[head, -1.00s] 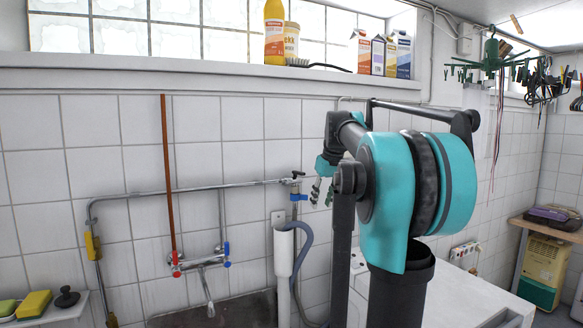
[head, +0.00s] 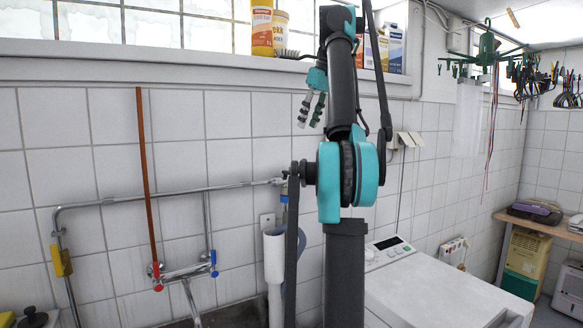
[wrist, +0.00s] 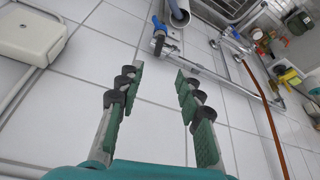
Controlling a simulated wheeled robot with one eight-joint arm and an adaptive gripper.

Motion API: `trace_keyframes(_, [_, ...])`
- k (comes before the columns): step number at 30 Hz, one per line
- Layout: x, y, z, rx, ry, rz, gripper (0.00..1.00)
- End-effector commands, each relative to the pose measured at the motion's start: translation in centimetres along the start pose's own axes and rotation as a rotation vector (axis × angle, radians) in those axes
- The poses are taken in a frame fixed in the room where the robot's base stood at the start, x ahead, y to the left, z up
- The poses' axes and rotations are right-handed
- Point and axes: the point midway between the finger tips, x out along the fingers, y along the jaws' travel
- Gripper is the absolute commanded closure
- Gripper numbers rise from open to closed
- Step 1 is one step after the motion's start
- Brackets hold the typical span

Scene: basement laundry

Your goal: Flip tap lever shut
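A pipe valve (head: 279,181) with a small dark lever sits at the right end of the horizontal wall pipe, partly hidden behind my arm. In the wrist view the valve (wrist: 158,42) and its blue fitting (wrist: 157,24) show beyond my fingertips. Its lever's angle is hard to tell. Lower left on the wall is a mixer tap (head: 185,272) with a red handle (head: 156,277) and a blue handle (head: 213,264). My gripper (head: 310,122) is open and empty, above and slightly right of the valve, its fingers pointing down. It also shows in the wrist view (wrist: 158,80), touching nothing.
A window ledge (head: 150,72) with bottles and cartons runs above. A brown pole (head: 145,190) crosses the wall pipe (head: 150,197). A grey drain pipe (head: 273,258) stands below the valve. A white machine (head: 430,290) is at right.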

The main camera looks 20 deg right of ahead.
Motion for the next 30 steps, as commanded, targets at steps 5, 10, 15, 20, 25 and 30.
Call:
trace_keyframes(5, [1.3,0.0,-0.1,-0.001,0.0,0.0,0.64])
trace_keyframes(10, [3.2,-0.1,0.0,-0.002,0.0,0.0,0.64])
trace_keyframes(15, [5.6,-0.1,0.0,0.0,0.0,0.0,0.64])
trace_keyframes(20, [8.3,-0.1,0.0,-0.002,0.0,0.0,0.64])
trace_keyframes(25, [11.4,-0.1,0.0,0.0,-0.001,0.0,0.64])
trace_keyframes(30, [14.3,-0.1,0.0,-0.002,-0.001,0.0,0.64])
